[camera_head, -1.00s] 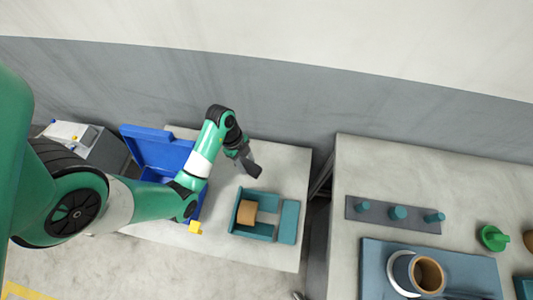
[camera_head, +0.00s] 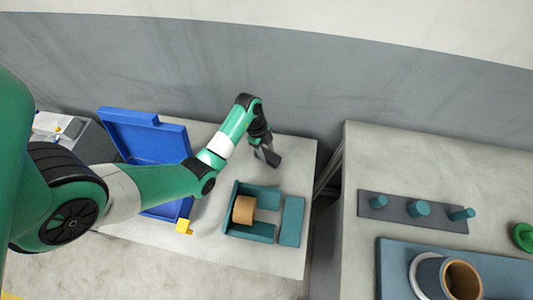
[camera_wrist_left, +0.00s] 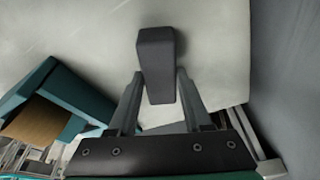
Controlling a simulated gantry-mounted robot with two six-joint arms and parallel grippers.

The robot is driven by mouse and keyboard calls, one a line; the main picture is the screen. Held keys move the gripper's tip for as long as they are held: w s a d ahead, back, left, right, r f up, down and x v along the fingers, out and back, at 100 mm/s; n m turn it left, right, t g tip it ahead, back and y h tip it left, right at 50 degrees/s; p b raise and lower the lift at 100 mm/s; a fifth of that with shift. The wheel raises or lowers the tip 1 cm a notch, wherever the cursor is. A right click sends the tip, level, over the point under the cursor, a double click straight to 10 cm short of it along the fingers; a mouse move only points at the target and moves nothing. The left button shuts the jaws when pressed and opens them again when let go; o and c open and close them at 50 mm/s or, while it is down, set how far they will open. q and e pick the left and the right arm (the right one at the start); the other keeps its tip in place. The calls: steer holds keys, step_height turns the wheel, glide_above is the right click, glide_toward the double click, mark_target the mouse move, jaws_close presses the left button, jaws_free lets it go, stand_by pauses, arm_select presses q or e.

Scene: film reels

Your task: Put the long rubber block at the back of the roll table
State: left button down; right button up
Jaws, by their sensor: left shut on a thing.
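A long dark grey rubber block (camera_wrist_left: 157,62) is between the two fingers of my left gripper (camera_wrist_left: 156,84) in the left wrist view. The fingers are shut on it. In the head view the block (camera_head: 272,158) shows at the tip of my left gripper (camera_head: 265,150), over the back right part of the pale roll table (camera_head: 290,152). I cannot tell whether the block touches the table top. My right gripper is not in view.
A teal open holder (camera_head: 250,234) with a tan roll (camera_head: 244,209) stands in front of the gripper, with a teal plate (camera_head: 291,221) beside it. A blue case (camera_head: 150,140) and a yellow block (camera_head: 183,226) are left. Another table (camera_head: 400,160) with pegs stands right, across a gap.

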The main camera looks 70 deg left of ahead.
arm_select(q)
steer(key=shift+r, duration=0.1)
steer(key=shift+c, duration=1.7)
jaws_free()
steer(key=shift+r, duration=0.2)
steer(key=p+v, duration=0.7)
steer(key=v, duration=0.4)
steer(key=shift+r+p, duration=0.35)
